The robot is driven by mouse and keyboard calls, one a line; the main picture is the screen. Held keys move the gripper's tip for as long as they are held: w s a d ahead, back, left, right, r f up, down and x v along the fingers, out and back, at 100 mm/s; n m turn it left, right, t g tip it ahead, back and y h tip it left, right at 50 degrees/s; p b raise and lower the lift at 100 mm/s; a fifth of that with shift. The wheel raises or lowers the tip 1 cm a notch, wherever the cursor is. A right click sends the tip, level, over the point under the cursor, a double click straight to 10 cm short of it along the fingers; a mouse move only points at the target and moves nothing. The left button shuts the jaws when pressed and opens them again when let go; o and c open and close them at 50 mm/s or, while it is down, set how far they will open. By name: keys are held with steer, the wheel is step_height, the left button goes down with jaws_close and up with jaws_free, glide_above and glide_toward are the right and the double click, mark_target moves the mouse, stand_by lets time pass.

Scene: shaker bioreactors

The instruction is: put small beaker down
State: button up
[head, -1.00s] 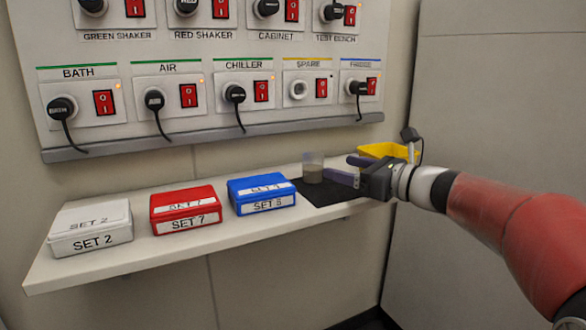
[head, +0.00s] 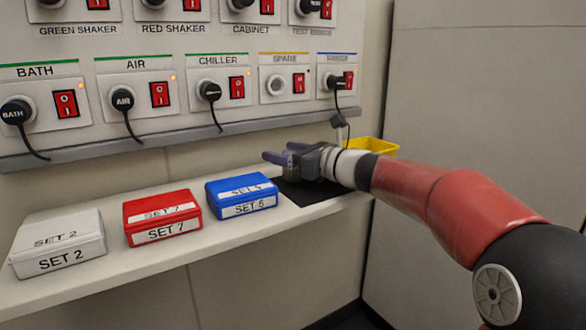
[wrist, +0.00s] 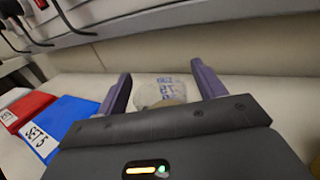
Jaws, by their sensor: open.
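The small beaker (wrist: 166,91) is clear, with blue markings, and shows in the wrist view between the two purple fingers of my gripper (wrist: 160,72). The fingers are open, one on each side of it, with visible gaps. In the head view my gripper (head: 280,153) is over the black mat (head: 303,194) at the right end of the shelf, and the beaker is hidden there. What lies directly under the beaker is hidden by the gripper body.
A blue SET 5 box (head: 241,195), a red SET 7 box (head: 162,217) and a white SET 2 box (head: 58,243) stand left on the shelf (head: 215,240). A yellow bin (head: 374,147) is behind my wrist. The socket panel (head: 190,125) with hanging plugs is above.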

steer(key=shift+c, duration=0.3)
steer(key=c, duration=1.1)
steer(key=shift+r, duration=0.15)
